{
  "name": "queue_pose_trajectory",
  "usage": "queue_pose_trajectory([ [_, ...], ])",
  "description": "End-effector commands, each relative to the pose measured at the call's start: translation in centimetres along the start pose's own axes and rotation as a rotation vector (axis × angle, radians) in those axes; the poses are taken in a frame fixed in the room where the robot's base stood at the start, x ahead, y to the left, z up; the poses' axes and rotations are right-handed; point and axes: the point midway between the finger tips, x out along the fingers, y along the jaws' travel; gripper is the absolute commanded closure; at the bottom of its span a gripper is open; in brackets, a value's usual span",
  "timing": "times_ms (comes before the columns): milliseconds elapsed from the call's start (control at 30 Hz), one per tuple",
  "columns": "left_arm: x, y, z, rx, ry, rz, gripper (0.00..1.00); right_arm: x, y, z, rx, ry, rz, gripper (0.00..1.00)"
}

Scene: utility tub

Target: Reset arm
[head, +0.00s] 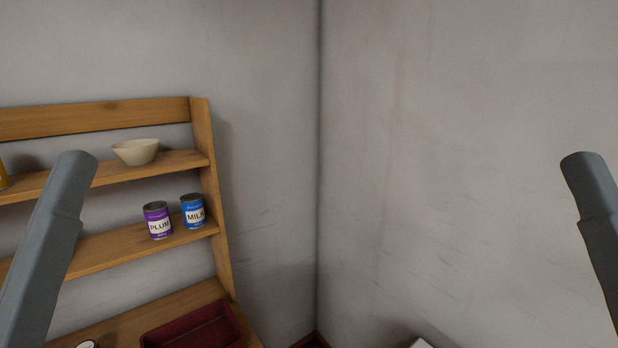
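Only grey arm links of mine show in the head view, one along the left edge and one along the right edge. Both links rise from below and end in rounded tops. Neither gripper is in the picture, so what they hold or whether they are open is hidden.
A wooden shelf unit (203,150) stands at left. It holds a cream bowl (137,152), a purple PLUM can (158,222) and a blue MILK can (194,212). A dark red tray (190,335) sits below. Bare grey walls meet in a corner at the middle.

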Motion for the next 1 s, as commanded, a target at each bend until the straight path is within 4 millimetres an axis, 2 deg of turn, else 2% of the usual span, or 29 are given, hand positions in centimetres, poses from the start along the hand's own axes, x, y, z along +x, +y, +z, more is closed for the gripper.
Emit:
queue_pose_trajectory([
  [33,3.7,0.0,-3.4,0.001,0.000,0.000,0.00,3.7,0.0,-3.4,0.000,0.000,0.000,0.50],
  [300,13.2,-0.1,-12.2,0.002,0.000,-0.001,0.00,13.2,0.1,-12.2,0.000,0.000,0.000,0.50],
  [433,16.8,-0.1,-15.5,0.003,0.000,-0.001,0.00,16.8,0.1,-15.5,0.000,0.000,0.000,0.50],
  [600,18.8,-0.1,-17.3,0.003,0.000,-0.001,0.00,18.8,0.1,-17.3,0.000,-0.001,0.000,0.50],
  [1000,18.6,-0.1,-17.2,0.003,0.000,-0.001,0.00,18.6,0.1,-17.1,0.000,-0.001,0.000,0.50],
])
